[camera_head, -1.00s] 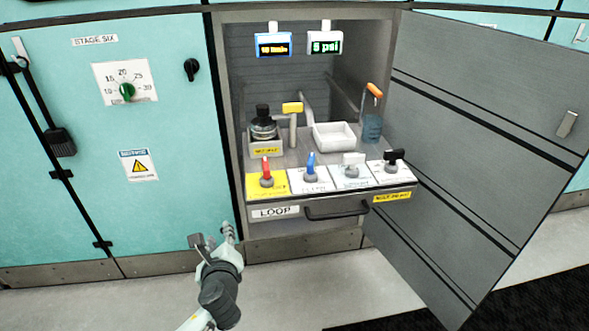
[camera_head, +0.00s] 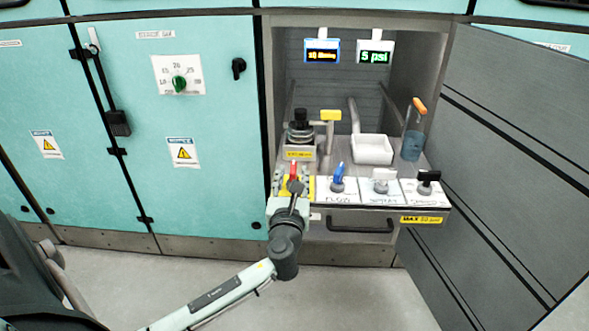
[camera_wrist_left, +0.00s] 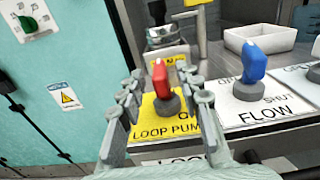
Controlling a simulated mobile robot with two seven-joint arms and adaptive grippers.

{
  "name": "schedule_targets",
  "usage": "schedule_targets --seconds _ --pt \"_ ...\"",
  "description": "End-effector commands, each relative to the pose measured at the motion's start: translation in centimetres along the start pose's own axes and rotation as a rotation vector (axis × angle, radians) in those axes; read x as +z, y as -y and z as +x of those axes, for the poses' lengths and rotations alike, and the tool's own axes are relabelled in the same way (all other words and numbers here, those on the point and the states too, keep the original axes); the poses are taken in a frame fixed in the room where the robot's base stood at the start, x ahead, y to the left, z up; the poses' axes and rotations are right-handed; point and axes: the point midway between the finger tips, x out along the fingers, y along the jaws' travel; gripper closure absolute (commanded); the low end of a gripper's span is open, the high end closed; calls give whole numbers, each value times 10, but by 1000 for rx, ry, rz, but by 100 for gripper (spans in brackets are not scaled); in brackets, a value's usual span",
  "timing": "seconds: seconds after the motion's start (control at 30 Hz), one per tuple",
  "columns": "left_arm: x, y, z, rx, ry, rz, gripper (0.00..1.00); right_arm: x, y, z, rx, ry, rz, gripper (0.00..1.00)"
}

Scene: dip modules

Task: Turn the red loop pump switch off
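The red loop pump switch (camera_head: 293,172) is a red lever on a grey round base on a yellow label plate. It stands at the left end of the switch row on the pulled-out drawer. In the left wrist view the red lever (camera_wrist_left: 160,80) is upright, above the words LOOP PUMP. My left gripper (camera_head: 291,182) is open, with its fingers on either side of the switch; in the left wrist view the fingers (camera_wrist_left: 165,100) flank it with gaps. Whether a finger touches it I cannot tell. My right gripper is not in view.
To the right are a blue FLOW switch (camera_head: 338,178), a white switch (camera_head: 381,180) and a black switch (camera_head: 427,182). Behind stand a black-capped device (camera_head: 300,130), a white tray (camera_head: 373,150) and a beaker (camera_head: 413,144). The open grey door (camera_head: 510,130) bounds the right side.

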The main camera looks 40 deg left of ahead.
Motion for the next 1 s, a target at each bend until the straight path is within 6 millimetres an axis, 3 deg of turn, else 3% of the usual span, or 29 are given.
schedule_targets --seconds 0.2,0.5,0.77,1.0 --pt "0 0 22 0 0 0 66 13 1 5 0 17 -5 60" --pt "-1 0 24 0 -1 -1 66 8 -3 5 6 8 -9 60" --pt "-1 0 24 0 -2 -1 98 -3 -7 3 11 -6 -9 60" --pt "-1 0 24 -2 -2 -1 100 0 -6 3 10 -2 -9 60"
